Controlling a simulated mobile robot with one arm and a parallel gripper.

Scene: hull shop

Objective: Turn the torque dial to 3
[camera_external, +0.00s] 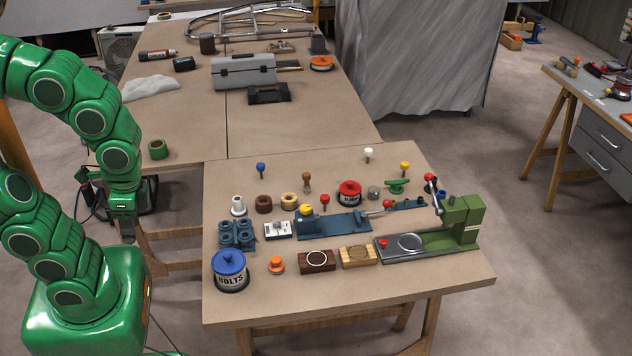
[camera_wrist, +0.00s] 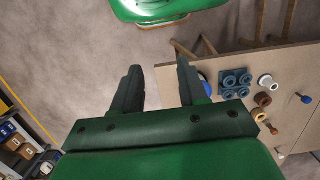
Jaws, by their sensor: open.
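My gripper (camera_external: 123,228) hangs to the left of the workbench, apart from everything on it. I cannot pick out the torque dial with certainty. A small white plate with a dark piece on it (camera_external: 278,230) lies on the near bench, and a blue fixture with a yellow knob (camera_external: 334,225) stands just right of it. No number or pointer can be read on either. Neither shows clearly in the wrist view.

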